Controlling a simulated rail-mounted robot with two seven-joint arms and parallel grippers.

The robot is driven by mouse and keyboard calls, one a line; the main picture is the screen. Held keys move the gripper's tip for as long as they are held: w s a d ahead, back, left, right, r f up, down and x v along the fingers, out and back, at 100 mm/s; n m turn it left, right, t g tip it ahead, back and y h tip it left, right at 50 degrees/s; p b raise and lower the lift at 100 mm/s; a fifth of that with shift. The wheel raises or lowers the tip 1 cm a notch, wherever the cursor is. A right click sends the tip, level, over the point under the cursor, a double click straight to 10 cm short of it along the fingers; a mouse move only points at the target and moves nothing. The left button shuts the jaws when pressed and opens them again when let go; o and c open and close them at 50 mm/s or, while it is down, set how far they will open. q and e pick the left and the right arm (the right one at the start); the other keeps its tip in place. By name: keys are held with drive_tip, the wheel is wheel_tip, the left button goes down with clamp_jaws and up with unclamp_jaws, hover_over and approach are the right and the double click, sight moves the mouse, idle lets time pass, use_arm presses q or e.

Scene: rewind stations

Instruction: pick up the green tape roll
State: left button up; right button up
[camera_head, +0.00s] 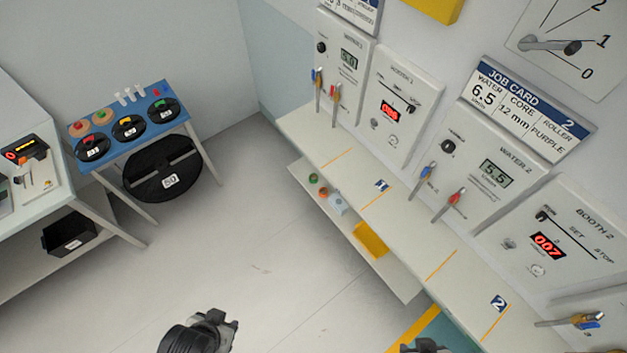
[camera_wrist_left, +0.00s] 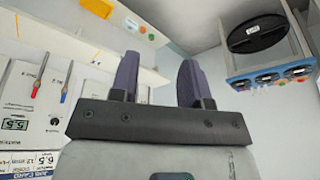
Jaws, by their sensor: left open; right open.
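A small green round item (camera_head: 314,178), which looks like the green tape roll, lies on the low shelf under the station counter, beside an orange-red one (camera_head: 323,191). In the left wrist view the green item (camera_wrist_left: 151,37) is small, beyond my fingertips. My left gripper (camera_head: 215,318) is over open floor at the bottom of the head view, well apart from the shelf. Its two fingers (camera_wrist_left: 157,80) are apart with nothing between them. My right gripper (camera_head: 425,345) is mostly cut off by the bottom edge.
A pale blue block (camera_head: 338,204) and a yellow item (camera_head: 370,240) share the low shelf (camera_head: 400,280). The counter (camera_head: 400,215) overhangs it. A blue rack (camera_head: 95,148) with black dishes stands at left, beside a white table (camera_head: 60,185). The floor between is clear.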

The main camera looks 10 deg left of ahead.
idle(0.3)
use_arm(q)
drive_tip(key=o, duration=0.9)
drive_tip(key=shift+w, duration=0.1)
